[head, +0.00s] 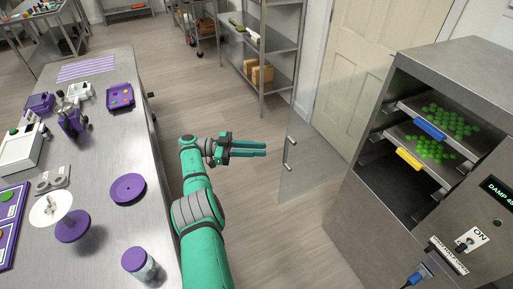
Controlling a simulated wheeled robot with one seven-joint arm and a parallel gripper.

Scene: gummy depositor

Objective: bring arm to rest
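My green arm reaches forward over the open floor between the metal table and the steel cabinet. My gripper (249,149) is at its end, pointing right, in the air and clear of both. Its two green fingers lie roughly parallel with a narrow dark gap between them. The fingers hold nothing that I can see. At this size I cannot tell how far apart they are.
A metal table (112,227) on the left carries purple parts and a lidded jar (138,264). A cabinet (448,60) on the right has its glass door (320,150) open, with trays of green gummies (450,121) inside. A shelf rack (262,45) stands behind.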

